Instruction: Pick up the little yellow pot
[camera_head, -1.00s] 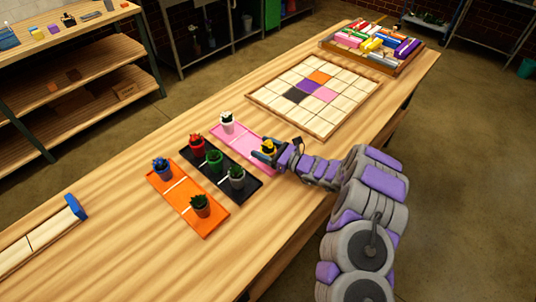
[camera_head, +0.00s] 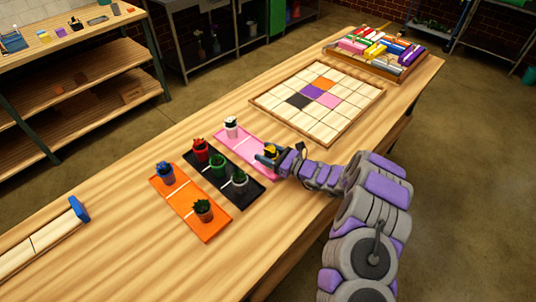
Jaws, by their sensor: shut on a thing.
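The little yellow pot (camera_head: 271,151) is at the right end of the pink tray (camera_head: 243,138), partly hidden by my gripper. My gripper (camera_head: 268,155) reaches in from the right and is shut on the yellow pot. Whether the pot touches the tray or is slightly above it cannot be told. A white pot (camera_head: 231,131) stands at the other end of the pink tray.
The black tray (camera_head: 227,176) beside it holds red (camera_head: 201,155), green (camera_head: 218,172) and grey (camera_head: 239,183) pots. The orange tray (camera_head: 184,197) holds a blue pot (camera_head: 167,179) and a brown-orange pot (camera_head: 204,214). A tiled board (camera_head: 325,128) and a crate of coloured blocks (camera_head: 413,66) lie farther back.

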